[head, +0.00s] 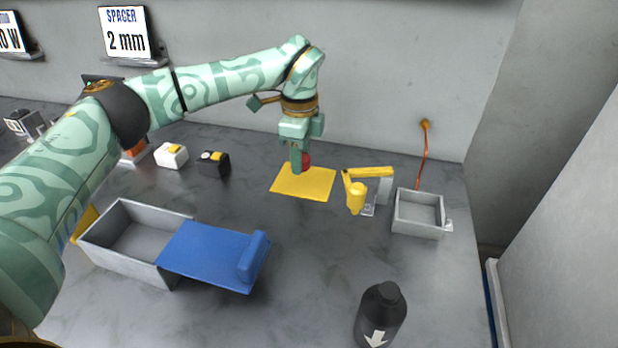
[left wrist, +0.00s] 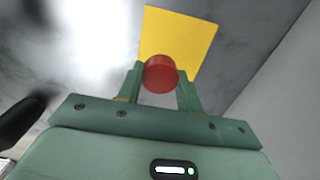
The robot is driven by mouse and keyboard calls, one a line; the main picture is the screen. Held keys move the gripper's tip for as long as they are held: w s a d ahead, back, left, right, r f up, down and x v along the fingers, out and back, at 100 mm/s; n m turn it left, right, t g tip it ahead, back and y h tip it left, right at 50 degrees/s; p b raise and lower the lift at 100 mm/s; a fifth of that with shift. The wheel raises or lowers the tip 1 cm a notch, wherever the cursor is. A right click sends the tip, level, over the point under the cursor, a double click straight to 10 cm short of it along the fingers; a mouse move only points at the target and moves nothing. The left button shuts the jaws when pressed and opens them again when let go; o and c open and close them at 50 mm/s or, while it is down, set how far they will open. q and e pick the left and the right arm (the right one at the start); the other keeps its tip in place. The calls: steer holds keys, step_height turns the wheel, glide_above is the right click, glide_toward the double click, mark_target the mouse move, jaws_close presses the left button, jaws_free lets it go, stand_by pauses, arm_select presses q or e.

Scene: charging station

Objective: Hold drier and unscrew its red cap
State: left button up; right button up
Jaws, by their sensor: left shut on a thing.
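My left gripper (head: 301,165) points down at the far edge of the yellow mat (head: 304,185). It is shut on a round red cap (head: 306,160), which is partly hidden behind a finger. In the left wrist view the red cap (left wrist: 160,74) sits between the two fingers (left wrist: 160,86), with the yellow mat (left wrist: 178,38) beyond it. I cannot tell whether the cap touches the mat. No drier body shows clearly under the cap. My right gripper is not in view.
A grey box (head: 105,245) with a blue lid (head: 205,255) stands front left. A yellow clamp-like fixture (head: 356,195) and grey tray (head: 419,231) are right of the mat. A black bottle (head: 381,318) stands front right. White (head: 171,155) and black (head: 213,164) blocks sit left.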

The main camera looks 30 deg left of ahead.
mark_target(305, 179)
arm_select(q)
steer(key=shift+w+a+f+b, duration=0.1)
steer(key=shift+w+f+b, duration=0.2)
steer(key=shift+w+f, duration=0.45)
steer(key=f+b, duration=0.2)
steer(key=f, duration=0.2)
steer(key=shift+w+b, duration=0.25)
steer(key=shift+b, duration=0.15)
steer(key=shift+w+f, duration=0.1)
steer(key=shift+f, duration=0.1)
steer(key=shift+r, duration=0.3)
steer(key=o, duration=1.1)
steer(key=shift+f, duration=0.1)
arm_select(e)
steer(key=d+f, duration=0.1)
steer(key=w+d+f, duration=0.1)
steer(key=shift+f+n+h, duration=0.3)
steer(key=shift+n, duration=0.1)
